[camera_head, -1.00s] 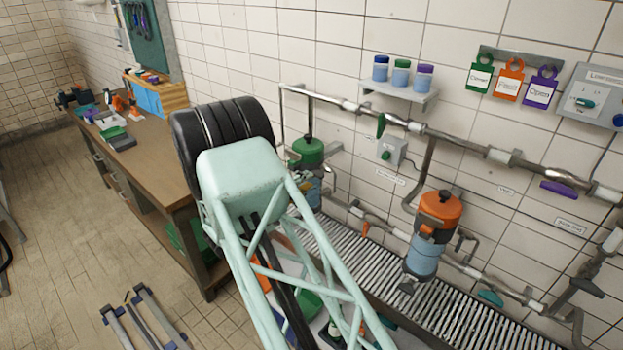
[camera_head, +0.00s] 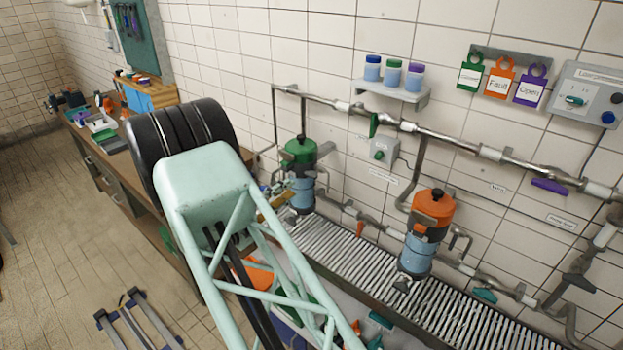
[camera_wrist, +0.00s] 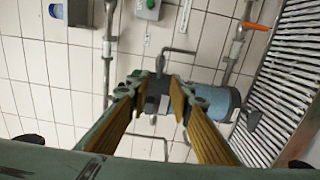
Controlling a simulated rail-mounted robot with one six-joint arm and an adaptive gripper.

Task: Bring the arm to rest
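My arm, a pale green lattice with a black ribbed joint, rises through the left middle of the head view. My gripper (camera_head: 272,200) shows there partly, as yellow fingers behind the arm, just left of the green-topped canister (camera_head: 301,150). In the wrist view, my gripper (camera_wrist: 160,84) has its two yellow fingers apart, with a clear gap between the tips. A canister's blue body (camera_wrist: 217,101) lies beyond the right finger. I see nothing held. I cannot tell whether a finger touches the canister.
An orange-topped canister (camera_head: 434,208) stands right of the green one on the grating (camera_head: 335,250). Pipes (camera_head: 450,137) run along the tiled wall. A shelf (camera_head: 392,93) holds three jars. A workbench (camera_head: 95,155) stands at left, with open floor before it.

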